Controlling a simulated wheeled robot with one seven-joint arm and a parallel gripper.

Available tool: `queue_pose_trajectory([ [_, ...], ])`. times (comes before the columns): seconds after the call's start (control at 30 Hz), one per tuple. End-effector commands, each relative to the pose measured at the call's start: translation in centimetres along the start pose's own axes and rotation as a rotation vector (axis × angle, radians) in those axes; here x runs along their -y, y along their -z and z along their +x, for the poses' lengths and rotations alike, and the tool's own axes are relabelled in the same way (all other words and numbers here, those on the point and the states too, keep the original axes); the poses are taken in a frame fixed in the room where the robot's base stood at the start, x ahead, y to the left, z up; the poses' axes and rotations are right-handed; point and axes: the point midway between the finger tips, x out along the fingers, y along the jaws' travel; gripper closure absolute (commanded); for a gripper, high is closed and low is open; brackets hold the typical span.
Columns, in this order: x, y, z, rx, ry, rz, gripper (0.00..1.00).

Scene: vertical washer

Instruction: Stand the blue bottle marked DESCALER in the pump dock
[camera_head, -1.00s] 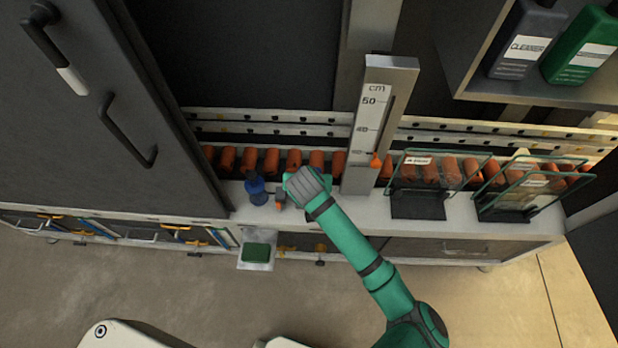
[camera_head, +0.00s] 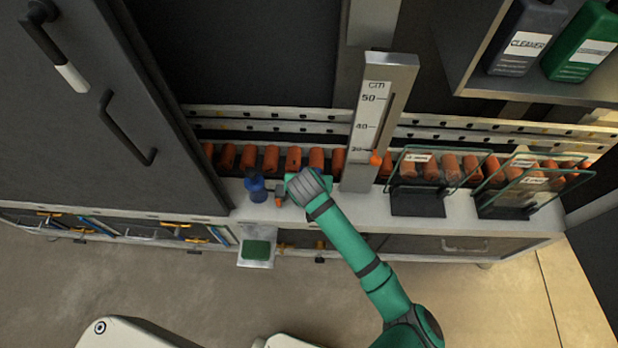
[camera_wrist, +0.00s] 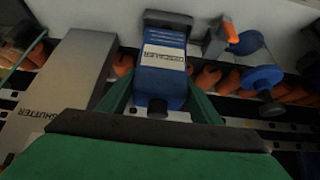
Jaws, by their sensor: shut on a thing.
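In the wrist view the blue bottle (camera_wrist: 162,72) with a white label sits between my gripper's (camera_wrist: 160,100) two green fingers. My gripper is shut on it. The bottle's dark cap points toward the camera and its base points away. A dark grey block (camera_wrist: 168,19) lies at the base end; it may be the pump dock, and I cannot tell whether the bottle is inside it. In the head view my gripper (camera_head: 308,186) is over the white bench, and its wrist hides the bottle.
A blue round-topped fitting (camera_head: 256,188) and an orange-tipped part (camera_head: 279,200) stand just left of my gripper. The ruler post (camera_head: 374,125) rises close on the right. Orange cylinders line the bench's back. A shelf holds a CLEANER bottle (camera_head: 527,40).

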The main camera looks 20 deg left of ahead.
Motion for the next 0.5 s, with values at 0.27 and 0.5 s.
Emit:
queue_pose_trajectory([
  [0.27,0.32,-0.28,0.44,-0.001,0.003,-0.004,0.82],
  [0.5,0.31,-0.57,0.85,-0.001,0.003,-0.004,0.82],
])
